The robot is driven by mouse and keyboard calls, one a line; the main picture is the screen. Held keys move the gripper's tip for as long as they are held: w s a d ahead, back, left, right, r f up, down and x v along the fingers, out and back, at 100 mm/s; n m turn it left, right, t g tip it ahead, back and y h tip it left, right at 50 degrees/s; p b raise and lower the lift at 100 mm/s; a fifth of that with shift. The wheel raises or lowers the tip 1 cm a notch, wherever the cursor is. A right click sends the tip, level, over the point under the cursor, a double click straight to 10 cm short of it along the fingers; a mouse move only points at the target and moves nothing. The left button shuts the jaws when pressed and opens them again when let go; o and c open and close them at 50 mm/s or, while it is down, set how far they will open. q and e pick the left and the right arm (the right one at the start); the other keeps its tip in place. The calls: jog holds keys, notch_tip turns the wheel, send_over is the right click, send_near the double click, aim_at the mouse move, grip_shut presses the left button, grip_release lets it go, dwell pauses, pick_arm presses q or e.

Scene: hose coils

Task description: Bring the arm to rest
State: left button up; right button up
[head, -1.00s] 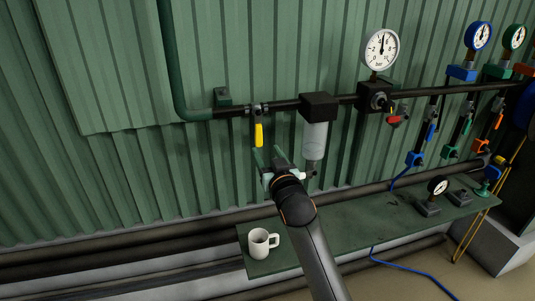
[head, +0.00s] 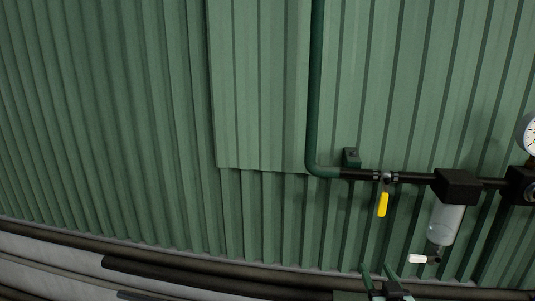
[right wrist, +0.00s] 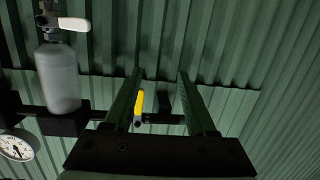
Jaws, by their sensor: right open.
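My right gripper (head: 378,271) shows at the bottom edge of the head view, in front of the green wall and below the pipe fittings. Its two green fingers (right wrist: 158,80) stand apart in the right wrist view, with nothing held between them. A yellow valve handle (head: 383,204) hangs from the dark pipe above the gripper; in the right wrist view the handle (right wrist: 139,104) appears between the fingers, beyond them. My left gripper is in neither view.
A clear filter bowl (head: 443,224) with a white-handled tap (head: 420,259) hangs right of the gripper. A gauge (head: 530,135) is at the right edge. Corrugated green wall (head: 110,120) fills the left, with dark pipes (head: 180,275) low along it. Space before the left wall looks clear.

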jog(key=s+a+f+n+g+y, duration=0.1)
jog(key=s+a+f, duration=0.1)
jog(key=s+f, duration=0.4)
jog(key=s+a+f+n+g+y, duration=0.1)
jog(key=s+a+f+g, duration=0.1)
jog(key=s+f, duration=0.4)
notch_tip(320, 180, down, 4)
jog(key=shift+s+a+r, duration=0.1)
jog(key=shift+s+a, duration=0.3)
jog(key=shift+a, duration=0.45)
jog(key=s+a+f+g, duration=0.1)
jog(key=s+f, duration=0.2)
jog(key=s, duration=0.2)
jog(key=s+a+f+g+y, duration=0.1)
jog(key=s+a+f, duration=0.1)
jog(key=s, duration=0.3)
jog(key=s+a+f+n+g+y, duration=0.1)
jog(key=s+a+f, duration=0.1)
jog(key=s+f, duration=0.2)
jog(key=shift+s+a+f+g, duration=0.15)
jog(key=shift+s+g, duration=0.25)
jog(key=shift+s, duration=0.6)
